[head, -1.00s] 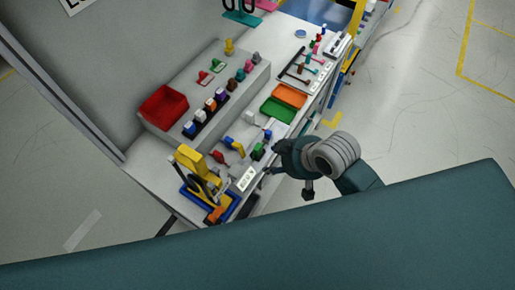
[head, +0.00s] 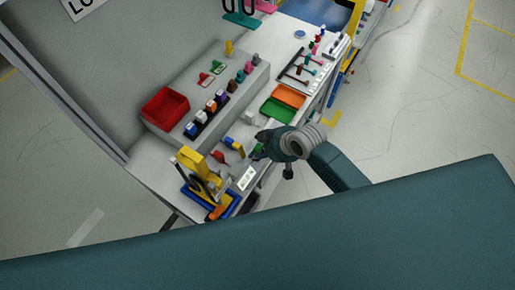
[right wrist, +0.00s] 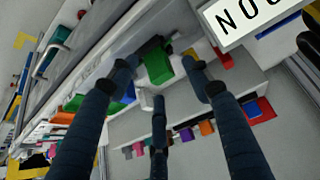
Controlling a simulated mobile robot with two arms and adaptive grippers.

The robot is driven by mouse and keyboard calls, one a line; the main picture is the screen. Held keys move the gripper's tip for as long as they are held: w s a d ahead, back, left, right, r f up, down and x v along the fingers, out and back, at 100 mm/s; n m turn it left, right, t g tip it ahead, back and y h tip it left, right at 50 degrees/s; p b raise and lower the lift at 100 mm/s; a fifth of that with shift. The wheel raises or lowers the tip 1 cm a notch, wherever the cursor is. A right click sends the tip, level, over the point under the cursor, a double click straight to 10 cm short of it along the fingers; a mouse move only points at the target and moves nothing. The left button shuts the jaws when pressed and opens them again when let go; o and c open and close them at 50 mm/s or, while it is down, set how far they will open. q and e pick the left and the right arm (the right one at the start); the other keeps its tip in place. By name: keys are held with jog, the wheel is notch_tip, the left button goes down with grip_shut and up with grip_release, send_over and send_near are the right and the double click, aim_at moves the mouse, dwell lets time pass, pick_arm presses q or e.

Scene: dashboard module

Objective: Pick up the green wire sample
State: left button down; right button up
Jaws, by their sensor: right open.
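The green wire sample looks to be the small green piece (right wrist: 157,66) with a dark end, lying on the workbench in the right wrist view. In the head view it is mostly hidden beside my right gripper, with a bit of green (head: 258,149) showing. My right gripper (head: 256,146) is over the bench's front edge, at the piece. In the right wrist view its fingers (right wrist: 160,82) are spread, with the green piece between and beyond their tips. Nothing is held. I cannot tell whether a finger touches it. My left gripper is not in view.
A blue and yellow piece (head: 234,144) and a red piece (head: 219,156) lie close by. A white label (head: 246,178) and a yellow tool (head: 193,162) stand nearer. Green (head: 277,110) and orange (head: 289,95) trays are beyond.

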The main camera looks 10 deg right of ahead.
jog(key=shift+x, duration=1.1)
jog(key=c, duration=1.1)
jog(key=shift+o, duration=0.2)
jog(key=shift+r, duration=0.1)
